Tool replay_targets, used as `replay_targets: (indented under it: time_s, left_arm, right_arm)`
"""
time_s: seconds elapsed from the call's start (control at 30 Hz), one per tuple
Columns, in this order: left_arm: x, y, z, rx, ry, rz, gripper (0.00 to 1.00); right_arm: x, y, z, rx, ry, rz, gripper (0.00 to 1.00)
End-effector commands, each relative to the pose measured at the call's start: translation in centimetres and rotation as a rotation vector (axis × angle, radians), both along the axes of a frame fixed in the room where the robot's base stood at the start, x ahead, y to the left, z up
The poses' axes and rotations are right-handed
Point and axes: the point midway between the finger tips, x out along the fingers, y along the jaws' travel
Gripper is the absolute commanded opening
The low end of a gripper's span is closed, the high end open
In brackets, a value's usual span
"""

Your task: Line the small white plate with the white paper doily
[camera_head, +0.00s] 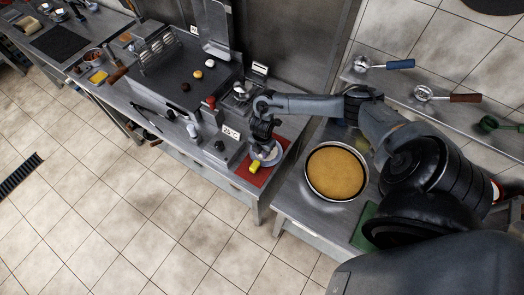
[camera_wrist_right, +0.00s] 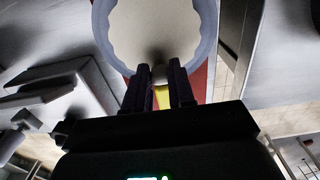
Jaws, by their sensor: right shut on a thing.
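The small white plate (camera_wrist_right: 101,30) rests on the red mat at the right end of the counter; its rim looks bluish in the right wrist view. The white paper doily (camera_wrist_right: 165,25), pale with a scalloped edge, shows inside the rim. Whether it lies flat on the plate or just above it, I cannot tell. In the head view my right gripper (camera_head: 263,140) is over the plate (camera_head: 277,158). In the right wrist view its fingers (camera_wrist_right: 160,74) are close together at the doily's near edge, shut on it. My left gripper is out of view.
A yellow object (camera_head: 254,167) lies beside the plate on the red mat (camera_head: 258,180). A cooking station (camera_head: 185,75) with a small display stands to the left. A round pan (camera_head: 336,171) with a golden filling is to the right.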

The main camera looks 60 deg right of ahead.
Motion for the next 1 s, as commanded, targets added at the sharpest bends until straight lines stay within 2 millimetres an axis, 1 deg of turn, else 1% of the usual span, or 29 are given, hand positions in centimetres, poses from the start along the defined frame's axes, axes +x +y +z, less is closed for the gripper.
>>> replay_targets:
  time_s: [0.47,0.5,0.67,1.0]
  left_arm:
    - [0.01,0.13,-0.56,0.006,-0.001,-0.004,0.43]
    - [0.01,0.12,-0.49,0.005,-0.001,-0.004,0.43]
    - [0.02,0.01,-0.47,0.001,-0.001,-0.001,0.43]
    - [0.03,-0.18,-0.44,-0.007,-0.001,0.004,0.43]
  right_arm:
    - [0.00,0.01,-0.79,0.000,0.000,0.000,0.00]
    - [0.01,0.01,-0.72,0.000,0.000,0.000,0.28]
    - [0.00,0.01,-0.71,0.000,0.000,0.000,0.53]
    - [0.00,0.00,-0.71,0.000,0.000,0.000,0.53]
